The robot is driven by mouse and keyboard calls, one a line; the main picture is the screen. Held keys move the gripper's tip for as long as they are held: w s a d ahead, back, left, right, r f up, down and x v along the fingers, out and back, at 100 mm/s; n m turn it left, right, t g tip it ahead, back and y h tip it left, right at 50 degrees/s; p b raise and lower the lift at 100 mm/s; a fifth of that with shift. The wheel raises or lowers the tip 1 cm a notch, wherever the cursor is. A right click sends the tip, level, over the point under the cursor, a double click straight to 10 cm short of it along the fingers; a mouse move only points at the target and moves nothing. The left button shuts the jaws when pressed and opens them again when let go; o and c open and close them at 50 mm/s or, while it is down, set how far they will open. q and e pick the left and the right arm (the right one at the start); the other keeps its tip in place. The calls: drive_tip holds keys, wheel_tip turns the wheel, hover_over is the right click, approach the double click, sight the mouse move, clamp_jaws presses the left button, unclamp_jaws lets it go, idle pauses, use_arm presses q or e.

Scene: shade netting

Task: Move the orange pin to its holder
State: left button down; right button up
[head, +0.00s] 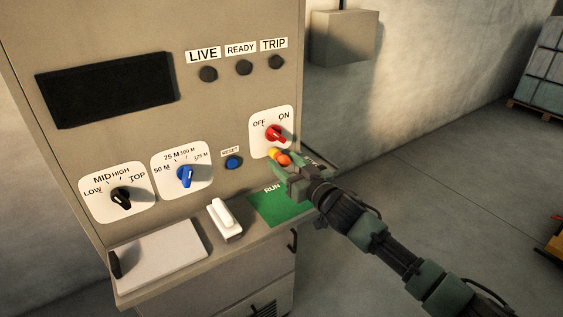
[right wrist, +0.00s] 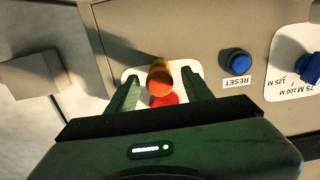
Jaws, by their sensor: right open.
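The orange pin (head: 284,160), with a yellowish part beside its orange end, sits at the panel just below the red OFF/ON switch (head: 273,132). My right gripper (head: 291,170) is open at the pin. In the right wrist view the pin (right wrist: 159,80) lies between the two spread fingers, with a gap on each side, and the red switch (right wrist: 165,100) shows just past it. I cannot make out which part is the pin's holder. My left gripper is not in view.
A green RUN pad (head: 272,208), a white block (head: 225,218) and a pale plate (head: 160,255) lie on the ledge. Black and blue knobs (head: 185,175) and a blue RESET button (head: 233,163) stick out of the panel. A grey wall box (head: 344,38) is behind right.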

idle(0.6)
clamp_jaws()
